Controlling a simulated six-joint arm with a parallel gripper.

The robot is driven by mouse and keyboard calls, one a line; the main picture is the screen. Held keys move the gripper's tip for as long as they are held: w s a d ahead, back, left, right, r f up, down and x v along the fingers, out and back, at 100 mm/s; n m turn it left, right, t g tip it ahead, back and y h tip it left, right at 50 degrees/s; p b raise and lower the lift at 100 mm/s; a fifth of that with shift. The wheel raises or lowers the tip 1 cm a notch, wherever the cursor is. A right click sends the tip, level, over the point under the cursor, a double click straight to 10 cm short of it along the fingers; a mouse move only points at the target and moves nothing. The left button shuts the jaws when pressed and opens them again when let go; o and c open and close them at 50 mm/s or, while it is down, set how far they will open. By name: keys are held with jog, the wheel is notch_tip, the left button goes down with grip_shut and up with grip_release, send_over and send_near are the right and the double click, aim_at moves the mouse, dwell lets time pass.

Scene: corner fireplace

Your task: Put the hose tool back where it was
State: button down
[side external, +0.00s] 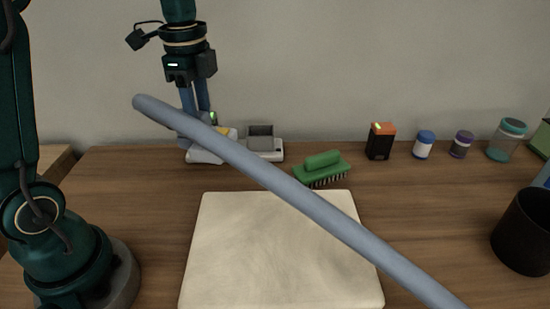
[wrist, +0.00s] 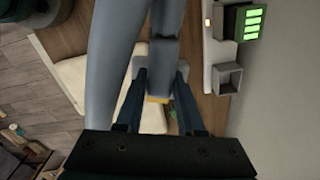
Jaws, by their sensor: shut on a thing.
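The hose tool (side external: 290,187) is a long grey-blue tube that slants across the side view, from upper left to the bottom right edge. My gripper (side external: 197,108) points down at its upper left end and is shut on a grey part there. The tube partly hides the fingertips in the side view. In the wrist view, the tube (wrist: 108,60) runs beside my gripper (wrist: 160,82), with a grey jointed piece (wrist: 165,50) between the fingers. A white dock with an open square grey socket (side external: 262,131) stands at the back; the socket (wrist: 228,78) looks empty in the wrist view.
A green display (wrist: 243,22) shows beside the socket. A green brush (side external: 322,168), an orange-black box (side external: 381,141) and several jars stand along the back. A pale mat (side external: 235,250) lies mid-table under the tube. A black cup (side external: 523,235) stands at right.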

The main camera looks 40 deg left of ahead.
jog(key=s+a+n, duration=0.2)
jog(key=a+n, duration=0.1)
jog(key=a, duration=0.6)
jog(key=shift+w+d+f, duration=1.2)
jog(key=shift+d+f, duration=0.25)
jog(key=shift+f, duration=0.5)
jog(key=shift+w+d+f, duration=1.2)
jog(key=shift+d+f, duration=0.3)
jog(key=shift+f, duration=0.5)
jog(key=shift+w+d+f, duration=1.2)
jog(key=shift+d+f, duration=0.25)
jog(key=shift+f, duration=0.5)
jog(key=shift+f, duration=0.15)
jog(key=c, duration=0.5)
grip_release()
